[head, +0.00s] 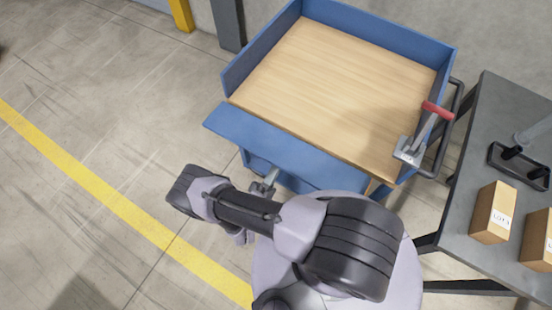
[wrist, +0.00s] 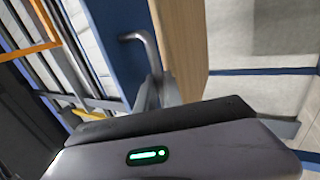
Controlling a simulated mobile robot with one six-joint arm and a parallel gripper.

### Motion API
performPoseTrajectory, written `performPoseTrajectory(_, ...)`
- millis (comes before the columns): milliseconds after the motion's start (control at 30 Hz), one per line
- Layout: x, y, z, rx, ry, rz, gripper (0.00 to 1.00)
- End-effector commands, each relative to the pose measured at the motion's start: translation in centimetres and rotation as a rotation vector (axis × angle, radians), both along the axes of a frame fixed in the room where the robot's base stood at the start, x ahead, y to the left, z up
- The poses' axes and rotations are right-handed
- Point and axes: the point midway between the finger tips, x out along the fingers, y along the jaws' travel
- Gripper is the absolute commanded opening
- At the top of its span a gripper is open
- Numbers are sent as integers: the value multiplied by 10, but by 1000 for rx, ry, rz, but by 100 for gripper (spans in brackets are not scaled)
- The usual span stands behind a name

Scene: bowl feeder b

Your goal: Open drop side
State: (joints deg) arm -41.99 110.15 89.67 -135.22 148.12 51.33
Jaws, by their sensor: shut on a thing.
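The drop side (head: 285,145) is the blue panel along the near edge of the cart's wooden deck (head: 330,85). It leans outward from the deck, with the deck's near edge bare above it; I cannot tell its exact angle. My gripper (head: 266,184) is at the panel's outer side, partly hidden by my arm. In the wrist view the blue panel (wrist: 118,55) is close in front, with a bent grey metal handle (wrist: 142,42) on it. My gripper (wrist: 158,95) is shut on this handle.
Blue walls (head: 375,25) stand on the cart's other sides. A red-handled lever (head: 437,110) stands at the cart's right corner. A grey table (head: 500,110) with cardboard boxes (head: 493,212) is close on the right. Floor left of the cart is clear, with a yellow line (head: 105,200).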

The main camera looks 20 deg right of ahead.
Motion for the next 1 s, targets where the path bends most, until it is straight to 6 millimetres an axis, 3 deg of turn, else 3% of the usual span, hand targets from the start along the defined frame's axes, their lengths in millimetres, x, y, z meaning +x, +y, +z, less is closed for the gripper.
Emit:
performPoseTrajectory(600,-4,-1,-2,-27,-19,-1,0)
performPoseTrajectory(633,-4,-1,-2,-27,-19,-1,17)
performPoseTrajectory(700,-4,-1,-2,-27,-19,-1,30)
performPoseTrajectory(1000,-5,2,-3,-27,-20,1,32)
